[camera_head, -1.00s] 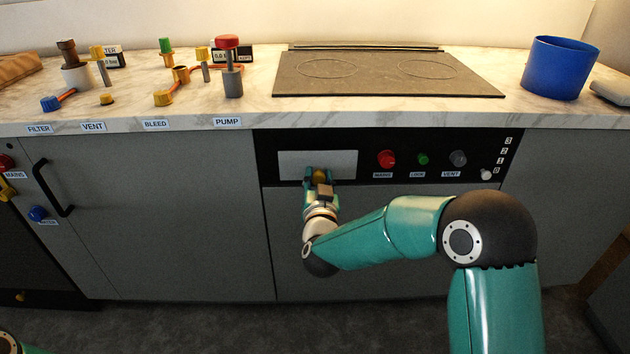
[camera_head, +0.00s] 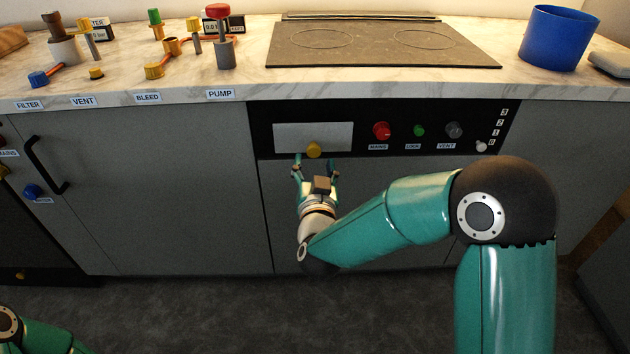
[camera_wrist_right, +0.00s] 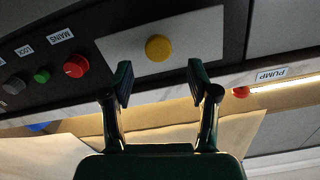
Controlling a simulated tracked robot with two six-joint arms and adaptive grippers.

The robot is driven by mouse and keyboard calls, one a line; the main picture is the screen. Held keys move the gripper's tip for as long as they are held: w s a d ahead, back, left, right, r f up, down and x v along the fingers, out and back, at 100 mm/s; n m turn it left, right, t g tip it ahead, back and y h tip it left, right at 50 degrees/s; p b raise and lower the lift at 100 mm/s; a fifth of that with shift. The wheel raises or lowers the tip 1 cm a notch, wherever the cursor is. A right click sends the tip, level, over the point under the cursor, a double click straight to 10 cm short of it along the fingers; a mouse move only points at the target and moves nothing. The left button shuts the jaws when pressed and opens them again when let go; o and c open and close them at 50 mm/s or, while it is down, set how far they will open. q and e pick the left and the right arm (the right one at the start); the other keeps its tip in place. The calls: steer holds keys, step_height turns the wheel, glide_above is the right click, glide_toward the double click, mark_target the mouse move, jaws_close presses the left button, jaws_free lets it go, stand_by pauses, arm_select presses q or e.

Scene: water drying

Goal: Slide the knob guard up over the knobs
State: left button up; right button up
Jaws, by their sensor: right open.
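A black control panel (camera_head: 365,115) runs along the cabinet front under the counter. It carries a pale plate (camera_head: 285,135) with a yellow knob (camera_head: 313,149) at its lower edge. To the right are a red MAINS knob (camera_head: 381,130), a green LOCK knob (camera_head: 419,130), a grey VENT knob (camera_head: 453,129) and a small white slider (camera_head: 481,147) at the 0 mark. Which part is the knob guard I cannot tell. My right gripper (camera_head: 314,160) is open and empty just below the yellow knob. In the right wrist view its fingers are apart from the yellow knob (camera_wrist_right: 158,47). My left gripper is out of view.
Above the panel is a marble counter (camera_head: 400,80) with a dark hob (camera_head: 370,45) and a blue bucket (camera_head: 556,38). Pump and filter parts stand at the left. A dark cabinet handle (camera_head: 45,165) juts out on the left door. The floor in front is clear.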

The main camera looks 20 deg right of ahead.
steer(key=v, duration=0.5)
steer(key=shift+s+a, duration=0.1)
steer(key=shift+s, duration=0.15)
steer(key=d+f+g, duration=0.3)
steer(key=d+f, duration=0.4)
steer(key=f, duration=0.5)
steer(key=s+a+f+n+g+y, duration=0.1)
steer(key=s+a+f+g+y, duration=0.15)
steer(key=s+f, duration=0.4)
steer(key=s+a+f+n+g+y, duration=0.1)
steer(key=s+f+g+y, duration=0.15)
steer(key=f, duration=0.65)
steer(key=s+a+f+n+g+y, duration=0.1)
steer(key=s+a+f+g, duration=0.15)
steer(key=s+f, duration=0.4)
steer(key=s+a+f+g+y, duration=0.35)
steer(key=s+a+g, duration=0.3)
steer(key=s, duration=0.35)
step_height(320, 180, up, 24)
steer(key=p, duration=2.4)
steer(key=shift+d+n+p, duration=0.35)
steer(key=shift+d+n, duration=0.05)
steer(key=shift+d, duration=0.05)
